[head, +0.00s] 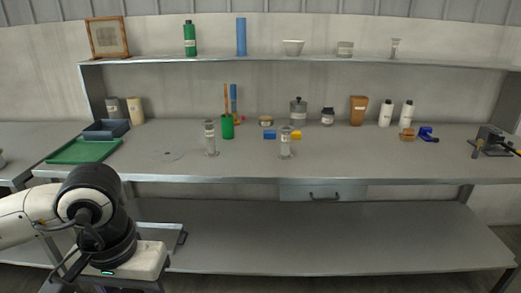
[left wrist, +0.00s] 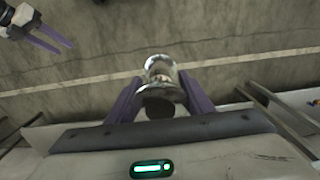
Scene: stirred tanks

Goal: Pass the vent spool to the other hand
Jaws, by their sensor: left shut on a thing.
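The vent spool (left wrist: 162,86) is a short, shiny metal piece with a wide end and a dark round end facing the camera. My left gripper (left wrist: 160,92) is shut on it, with one purple finger on each side, above the floor. In the head view my left wrist shows at the lower left, in front of the bench, but its fingers and the spool cannot be made out. My right gripper (left wrist: 52,38) shows at the upper left of the left wrist view, with two purple fingers apart and nothing between them. It is apart from the spool.
The long grey bench (head: 380,165) stands ahead. Two clear flanged cylinders (head: 210,140) (head: 286,144) stand near its front edge. A green tray (head: 85,151) and a dark blue bin (head: 106,128) are at its left, a vise (head: 488,140) at its right. Free room lies before the bench.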

